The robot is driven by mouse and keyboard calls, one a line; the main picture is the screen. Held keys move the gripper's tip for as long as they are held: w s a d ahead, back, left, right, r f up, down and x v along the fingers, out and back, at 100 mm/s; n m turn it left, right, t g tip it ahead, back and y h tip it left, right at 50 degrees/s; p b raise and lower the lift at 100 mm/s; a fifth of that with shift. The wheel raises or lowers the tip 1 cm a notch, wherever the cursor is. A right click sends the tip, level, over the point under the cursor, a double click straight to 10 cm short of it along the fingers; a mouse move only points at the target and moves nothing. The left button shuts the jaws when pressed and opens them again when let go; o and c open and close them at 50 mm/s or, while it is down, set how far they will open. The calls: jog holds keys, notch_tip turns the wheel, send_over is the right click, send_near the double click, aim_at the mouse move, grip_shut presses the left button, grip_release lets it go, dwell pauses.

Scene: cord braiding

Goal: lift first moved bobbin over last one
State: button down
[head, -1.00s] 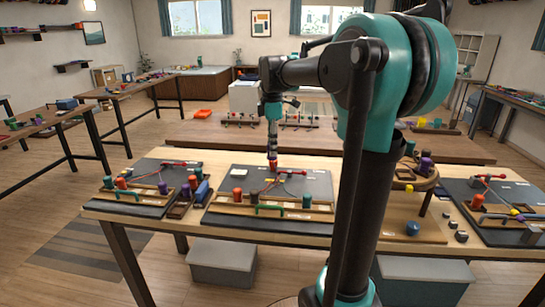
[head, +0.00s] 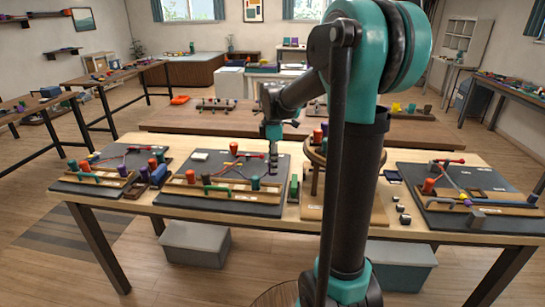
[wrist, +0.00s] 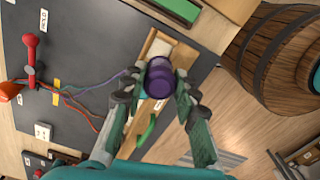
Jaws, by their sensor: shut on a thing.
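My gripper (wrist: 160,84) is shut on a purple bobbin (wrist: 159,80), seen from above in the wrist view. Beneath it is the right part of the wooden rail (wrist: 157,46) on the dark board (wrist: 95,35). I cannot tell whether the bobbin is clear of the rail. Blue-purple and red cords (wrist: 80,88) run from the red bar (wrist: 31,58) towards the gripper. In the head view my gripper (head: 273,164) is at the board's right edge, near a teal bobbin (head: 255,183).
A green handle (head: 217,189) is on the rail. A barrel-like wooden stand (wrist: 275,50) is close on the right in the wrist view. Other boards lie left (head: 100,185) and right (head: 460,205). A small white block (head: 199,156) lies on the middle board.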

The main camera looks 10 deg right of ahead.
jog(key=shift+f, duration=3)
jog(key=shift+f, duration=0.8)
jog(key=c, duration=1.1)
grip_release()
jog(key=shift+r, duration=0.15)
notch_tip(320, 180, up, 12)
jog(key=shift+f, duration=0.25)
jog(key=s+d+f+m+t, duration=0.2)
jog(key=s+f+m, duration=0.6)
jog(key=s, duration=0.3)
jog(key=s+d+f+m+t, duration=0.1)
jog(key=s+f+m+t, duration=0.1)
jog(key=s+f+m, duration=0.7)
jog(key=shift+s+d, duration=0.4)
jog(key=shift+s, duration=0.6)
